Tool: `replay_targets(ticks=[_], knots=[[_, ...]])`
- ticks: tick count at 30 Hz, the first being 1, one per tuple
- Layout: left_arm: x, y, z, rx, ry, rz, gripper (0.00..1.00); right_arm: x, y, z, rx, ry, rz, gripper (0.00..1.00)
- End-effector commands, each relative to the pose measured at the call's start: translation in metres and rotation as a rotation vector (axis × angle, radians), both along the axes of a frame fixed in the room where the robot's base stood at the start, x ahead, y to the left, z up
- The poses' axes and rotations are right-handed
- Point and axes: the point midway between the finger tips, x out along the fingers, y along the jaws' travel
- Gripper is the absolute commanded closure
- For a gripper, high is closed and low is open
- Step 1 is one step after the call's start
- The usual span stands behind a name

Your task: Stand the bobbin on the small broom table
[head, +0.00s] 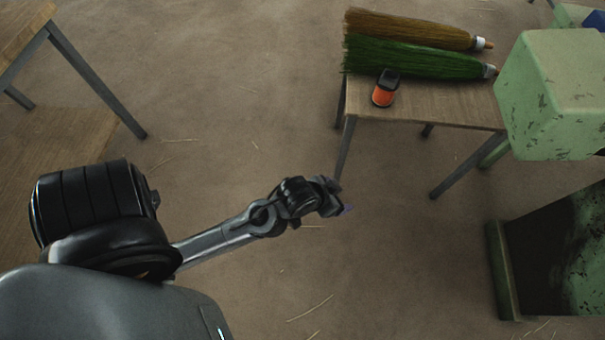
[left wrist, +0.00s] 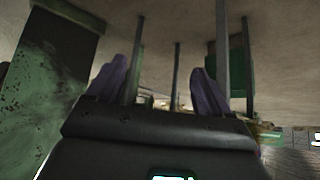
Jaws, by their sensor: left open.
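A small orange and black object (head: 384,90), which looks like the bobbin, is on the front left part of the small broom table (head: 430,108). I cannot tell for sure whether it stands or lies. My left gripper (head: 343,207) is in front of and below the tabletop, near the left front leg, and apart from the object. In the left wrist view its two purple fingers (left wrist: 162,85) are spread with nothing between them. Table legs show behind them. My right gripper is not in view.
A brown broom (head: 415,28) and a green broom (head: 415,58) lie along the back of the table. A chipped green machine (head: 550,95) stands close on the right. Another wooden table (head: 18,25) is at the upper left. The floor between is clear except for straw.

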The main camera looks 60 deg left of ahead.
Motion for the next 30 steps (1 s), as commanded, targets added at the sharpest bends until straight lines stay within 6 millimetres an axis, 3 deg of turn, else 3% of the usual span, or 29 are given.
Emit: replay_targets(ticks=[1,3,6,9,23,30], knots=[[-0.028,-0.006,-0.003,0.005,0.082,-0.04,0.19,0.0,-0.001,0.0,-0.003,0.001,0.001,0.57],[-0.059,-0.012,-0.006,0.016,0.181,-0.083,0.19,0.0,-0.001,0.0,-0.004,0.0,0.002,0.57],[-0.093,-0.017,-0.006,0.035,0.284,-0.127,0.19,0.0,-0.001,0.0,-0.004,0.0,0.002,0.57],[-0.111,-0.018,-0.005,0.049,0.342,-0.152,0.19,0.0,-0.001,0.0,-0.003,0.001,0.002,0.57],[-0.117,-0.018,-0.001,0.055,0.363,-0.159,0.19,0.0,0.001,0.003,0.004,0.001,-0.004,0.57],[-0.117,-0.018,0.029,0.054,0.363,-0.159,0.19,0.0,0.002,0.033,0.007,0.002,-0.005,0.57]])
